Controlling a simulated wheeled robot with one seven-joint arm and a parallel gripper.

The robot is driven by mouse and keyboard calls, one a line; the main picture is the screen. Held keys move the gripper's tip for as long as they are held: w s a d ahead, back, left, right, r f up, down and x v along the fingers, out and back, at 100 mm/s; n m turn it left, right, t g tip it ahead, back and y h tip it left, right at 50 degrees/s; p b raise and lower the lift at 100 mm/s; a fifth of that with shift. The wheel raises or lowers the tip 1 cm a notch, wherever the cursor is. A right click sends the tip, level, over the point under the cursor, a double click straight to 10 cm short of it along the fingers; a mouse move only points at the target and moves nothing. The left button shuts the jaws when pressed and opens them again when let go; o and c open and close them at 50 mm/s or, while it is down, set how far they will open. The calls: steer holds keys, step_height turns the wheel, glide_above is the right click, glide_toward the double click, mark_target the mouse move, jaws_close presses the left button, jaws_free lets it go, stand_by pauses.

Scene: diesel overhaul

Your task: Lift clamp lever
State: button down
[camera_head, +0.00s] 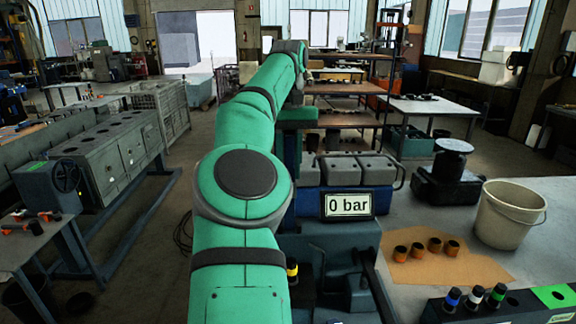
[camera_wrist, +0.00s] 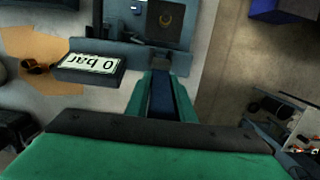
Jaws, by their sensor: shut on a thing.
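In the wrist view my gripper (camera_wrist: 161,97) has its two green fingers on either side of a narrow dark blue bar, which appears to be the clamp lever (camera_wrist: 160,84). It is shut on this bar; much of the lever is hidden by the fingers. The blue-grey test stand (camera_wrist: 112,48) lies just beyond the fingertips. It also shows in the head view (camera_head: 335,240), where my green arm reaches over its left side and hides the lever and my fingertips.
The "0 bar" display (camera_head: 348,205) is on the stand, beside my gripper in the wrist view. To the right, a bench holds several orange-brown cups (camera_head: 435,245), a beige bucket (camera_head: 508,215) and a black pedestal (camera_head: 453,165). Grey engine block (camera_head: 100,145) stands left across open floor.

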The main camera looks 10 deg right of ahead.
steer(key=shift+a+f, duration=0.1)
steer(key=shift+f, duration=0.1)
steer(key=c, duration=1.6)
jaws_free()
steer(key=shift+r, duration=0.1)
steer(key=shift+w, duration=0.15)
